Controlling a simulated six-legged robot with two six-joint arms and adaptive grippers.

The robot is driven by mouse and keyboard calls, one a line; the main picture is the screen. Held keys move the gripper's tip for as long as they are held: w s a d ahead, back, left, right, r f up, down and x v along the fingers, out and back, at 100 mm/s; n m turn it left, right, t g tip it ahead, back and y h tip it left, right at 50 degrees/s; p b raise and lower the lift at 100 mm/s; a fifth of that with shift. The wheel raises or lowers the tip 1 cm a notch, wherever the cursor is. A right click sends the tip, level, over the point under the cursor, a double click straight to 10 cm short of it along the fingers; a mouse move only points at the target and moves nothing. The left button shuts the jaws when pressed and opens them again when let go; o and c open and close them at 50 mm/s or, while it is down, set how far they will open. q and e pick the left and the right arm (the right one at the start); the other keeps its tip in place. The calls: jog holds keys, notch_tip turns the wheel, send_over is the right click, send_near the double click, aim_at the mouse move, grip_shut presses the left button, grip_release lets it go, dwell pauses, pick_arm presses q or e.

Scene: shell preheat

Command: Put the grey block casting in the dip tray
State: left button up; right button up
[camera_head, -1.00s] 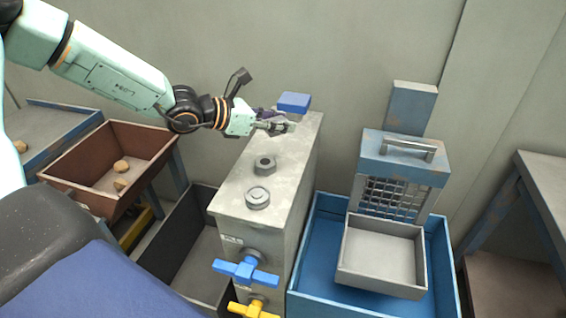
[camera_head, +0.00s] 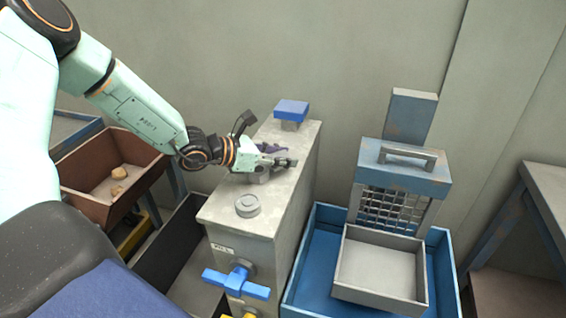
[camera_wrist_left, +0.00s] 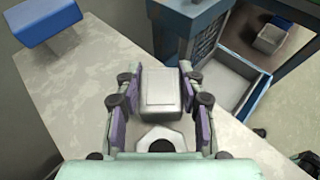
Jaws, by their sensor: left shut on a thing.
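The grey block casting (camera_wrist_left: 162,90) sits between the purple finger pads of my left gripper (camera_wrist_left: 160,100) in the left wrist view. My left gripper (camera_head: 284,160) is shut on it over the top of the grey cabinet (camera_head: 285,195); in the head view the fingers hide most of the block. I cannot tell how far above the cabinet top the block is. A shallow, empty grey tray (camera_head: 380,270), which looks like the dip tray, stands right of the cabinet; it also shows in the left wrist view (camera_wrist_left: 228,88). My right gripper is not in view.
A blue box with a handle and mesh (camera_head: 400,165) stands behind the grey tray, over a blue basin (camera_head: 310,265). A blue-topped fitting (camera_head: 291,107) and a round cap (camera_head: 247,204) rise from the cabinet. A brown bin (camera_head: 85,185) stands at left.

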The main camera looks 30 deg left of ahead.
pick_arm(q)
jog(key=shift+w+f, duration=0.1)
jog(key=shift+f, duration=0.6)
jog(key=shift+a+f, duration=0.15)
jog(key=shift+a, duration=0.2)
jog(key=shift+d, duration=0.15)
jog(key=shift+d+f+b, duration=0.1)
jog(key=shift+d+b, duration=0.05)
jog(key=shift+b, duration=0.25)
jog(key=o, duration=1.2)
jog(key=shift+a, duration=0.25)
jog(key=shift+o, duration=0.2)
jog(key=shift+d, duration=0.15)
